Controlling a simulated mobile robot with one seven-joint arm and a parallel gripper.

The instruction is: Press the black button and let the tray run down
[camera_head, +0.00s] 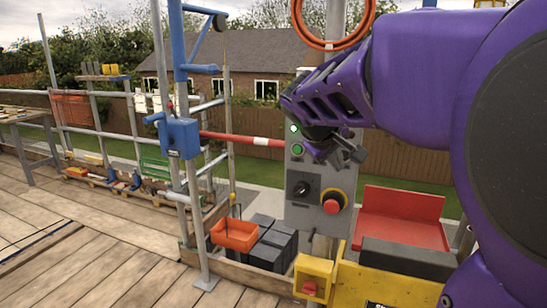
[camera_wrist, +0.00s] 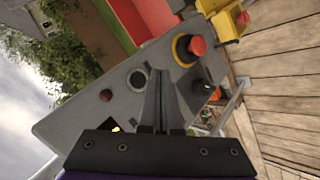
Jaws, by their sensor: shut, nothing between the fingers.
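A grey control box (camera_head: 300,205) on a post carries a black rotary knob (camera_head: 301,189), a red mushroom button (camera_head: 332,202) and green round parts (camera_head: 297,149). My purple arm comes from the right, and my gripper (camera_head: 352,155) is in front of the box's upper right part, hiding some of it. In the wrist view my shut, empty fingers (camera_wrist: 161,78) point across the box's face. A round button with a black ring (camera_wrist: 137,79) shows just left of them; I cannot tell whether they touch it. A red tray-like part (camera_head: 400,215) stands right of the box.
A yellow box with a red button (camera_head: 313,277) sits below the control box. An orange bin (camera_head: 234,236) and dark stacked blocks (camera_head: 270,245) are to its left. Blue and grey scaffold poles (camera_head: 181,140) stand further left. Open wooden decking (camera_head: 85,255) lies at the lower left.

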